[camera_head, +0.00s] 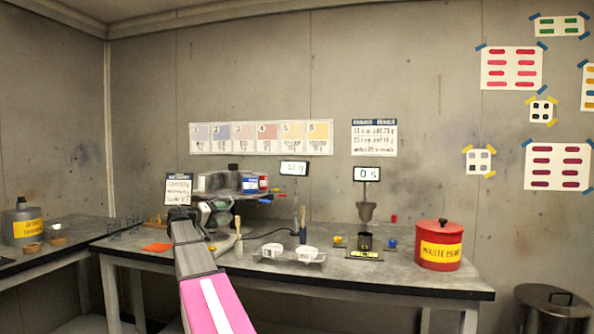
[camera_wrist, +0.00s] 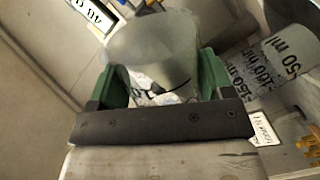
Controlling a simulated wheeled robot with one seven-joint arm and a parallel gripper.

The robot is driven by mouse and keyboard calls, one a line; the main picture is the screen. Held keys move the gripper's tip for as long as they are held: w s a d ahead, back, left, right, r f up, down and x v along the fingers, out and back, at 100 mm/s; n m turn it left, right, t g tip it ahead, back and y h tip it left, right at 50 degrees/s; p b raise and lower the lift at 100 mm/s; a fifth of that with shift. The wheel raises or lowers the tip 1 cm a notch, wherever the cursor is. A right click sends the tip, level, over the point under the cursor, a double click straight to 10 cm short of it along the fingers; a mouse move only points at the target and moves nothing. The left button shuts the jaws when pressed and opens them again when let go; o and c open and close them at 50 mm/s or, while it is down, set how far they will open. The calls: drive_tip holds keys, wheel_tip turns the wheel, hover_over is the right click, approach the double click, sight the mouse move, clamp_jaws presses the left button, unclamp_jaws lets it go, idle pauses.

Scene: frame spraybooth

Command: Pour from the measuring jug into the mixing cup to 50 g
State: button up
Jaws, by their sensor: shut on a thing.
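My gripper (camera_head: 212,214) is over the left part of the main bench in the head view. In the wrist view its green fingers (camera_wrist: 162,88) are shut on a translucent grey vessel, which I take to be the measuring jug (camera_wrist: 150,48). Its contents cannot be made out. Another translucent vessel with ml marks (camera_wrist: 290,55) is at the right of the wrist view; I cannot tell if it is the mixing cup. The arm end hides what is below the gripper in the head view. A small display (camera_head: 294,168) ends in "g"; its number is blurred.
A display reading 0 s (camera_head: 367,174) stands above a funnel (camera_head: 366,211) and a dark cup (camera_head: 365,241). White dishes (camera_head: 307,253) sit mid-bench. A red waste paint can (camera_head: 439,246) stands at the right. Upright brushes (camera_head: 239,238) stand near my gripper.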

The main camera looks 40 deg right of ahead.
drive_tip(key=shift+w+f+m, duration=0.1)
drive_tip(key=shift+f+m, duration=0.2)
drive_tip(key=shift+m, duration=0.8)
drive_tip(key=shift+s+f+m+t, duration=0.1)
drive_tip(key=shift+s+m+t, duration=0.1)
drive_tip(key=shift+m, duration=0.6)
drive_tip(key=shift+s+m+t, duration=0.1)
drive_tip(key=shift+s+m, duration=0.1)
drive_tip(key=shift+m, duration=0.6)
